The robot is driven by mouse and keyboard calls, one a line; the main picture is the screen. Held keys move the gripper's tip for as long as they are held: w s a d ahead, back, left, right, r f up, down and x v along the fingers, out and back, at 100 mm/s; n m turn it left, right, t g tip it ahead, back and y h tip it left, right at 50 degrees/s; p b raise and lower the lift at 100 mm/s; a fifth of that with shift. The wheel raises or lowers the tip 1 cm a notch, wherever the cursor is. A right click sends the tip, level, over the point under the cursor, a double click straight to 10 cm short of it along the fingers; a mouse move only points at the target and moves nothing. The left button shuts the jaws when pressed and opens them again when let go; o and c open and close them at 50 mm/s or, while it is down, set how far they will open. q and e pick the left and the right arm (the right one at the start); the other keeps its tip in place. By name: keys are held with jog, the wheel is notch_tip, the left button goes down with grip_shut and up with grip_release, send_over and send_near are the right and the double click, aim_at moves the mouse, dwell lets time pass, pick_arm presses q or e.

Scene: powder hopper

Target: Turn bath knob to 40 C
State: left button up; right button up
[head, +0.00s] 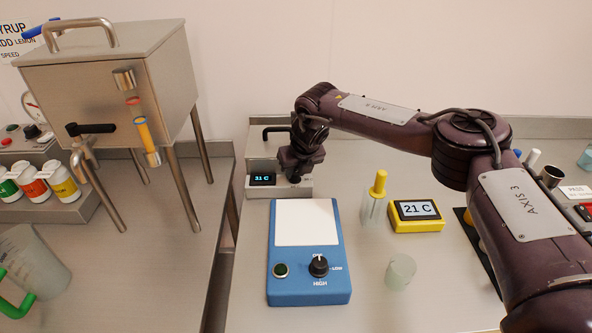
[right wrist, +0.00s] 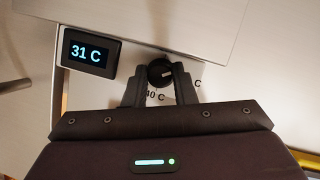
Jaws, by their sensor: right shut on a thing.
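The steel water bath (head: 262,148) stands at the back of the bench. Its small dark display (head: 263,179) shows blue digits, and in the right wrist view the display (right wrist: 89,52) reads 31 C. The black bath knob (right wrist: 159,72) has a white pointer mark. My right gripper (head: 294,180) is at the bath's front panel. In the right wrist view its two fingers (right wrist: 160,82) are shut on the knob from both sides. Printed C labels beside and below the knob are partly hidden by the fingers. My left gripper is not in view.
A blue stirrer box (head: 308,285) with a white top stands in front of the bath. A yellow thermometer box (head: 416,214) reading 21 C, a yellow-topped bottle (head: 376,198) and a clear beaker (head: 400,272) stand to its right. A steel hopper (head: 110,85) stands at left.

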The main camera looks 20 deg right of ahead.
jog(key=shift+a+m+h, duration=0.1)
jog(key=shift+m+h, duration=0.2)
jog(key=shift+m, duration=0.4)
jog(key=m+h, duration=0.1)
jog(key=m, duration=0.2)
jog(key=shift+a+r+p, duration=0.1)
jog(key=shift+p, duration=0.2)
jog(key=shift+w+m+g+h, duration=0.15)
jog(key=shift+m+h, duration=0.3)
jog(key=shift+m, duration=0.75)
jog(key=shift+s+m+g+h, duration=0.1)
jog(key=shift+m+g+h, duration=0.25)
jog(key=shift+m, duration=0.85)
jog(key=o, duration=0.7)
jog(key=shift+r, duration=0.1)
